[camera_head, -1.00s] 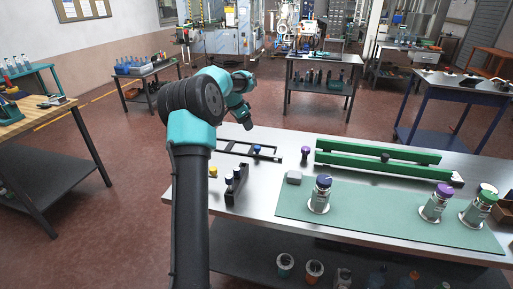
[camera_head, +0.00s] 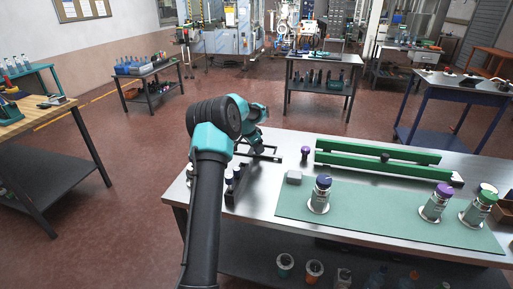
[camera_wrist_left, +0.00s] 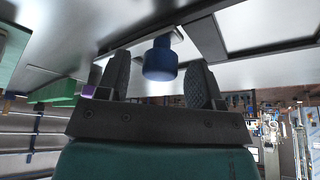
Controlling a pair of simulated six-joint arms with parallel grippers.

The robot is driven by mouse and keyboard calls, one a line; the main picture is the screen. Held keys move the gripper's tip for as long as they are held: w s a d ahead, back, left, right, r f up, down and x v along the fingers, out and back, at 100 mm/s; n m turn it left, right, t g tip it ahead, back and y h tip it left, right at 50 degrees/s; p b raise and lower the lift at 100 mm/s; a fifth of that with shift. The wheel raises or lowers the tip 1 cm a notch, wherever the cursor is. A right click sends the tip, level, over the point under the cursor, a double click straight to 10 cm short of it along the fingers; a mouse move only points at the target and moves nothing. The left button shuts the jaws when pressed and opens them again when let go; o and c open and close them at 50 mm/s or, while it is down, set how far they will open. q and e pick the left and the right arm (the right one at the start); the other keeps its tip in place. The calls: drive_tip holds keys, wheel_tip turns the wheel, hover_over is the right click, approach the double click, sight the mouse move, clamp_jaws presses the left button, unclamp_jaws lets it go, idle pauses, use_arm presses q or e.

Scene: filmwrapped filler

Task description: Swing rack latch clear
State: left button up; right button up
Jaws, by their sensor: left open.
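In the left wrist view a dark blue knob (camera_wrist_left: 160,60) sits on a small pale bar by a dark frame (camera_wrist_left: 205,38). My left gripper (camera_wrist_left: 158,72) is open, its two dark fingers on either side of the knob, with gaps visible. In the head view my left gripper (camera_head: 252,148) is low over the dark flat frame (camera_head: 272,157) at the left of the steel bench; the arm and gripper hide the knob and most of the frame. My right gripper is in neither view.
A dark rack with vials (camera_head: 233,187) stands close beside my arm. A purple-topped peg (camera_head: 305,151), a grey block (camera_head: 294,177) and green rails (camera_head: 378,157) are to the right. Capped jars (camera_head: 319,196) stand on a green mat (camera_head: 370,215).

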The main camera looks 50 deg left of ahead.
use_arm(q)
drive_tip(key=shift+f, duration=0.15)
clamp_jaws()
idle(0.5)
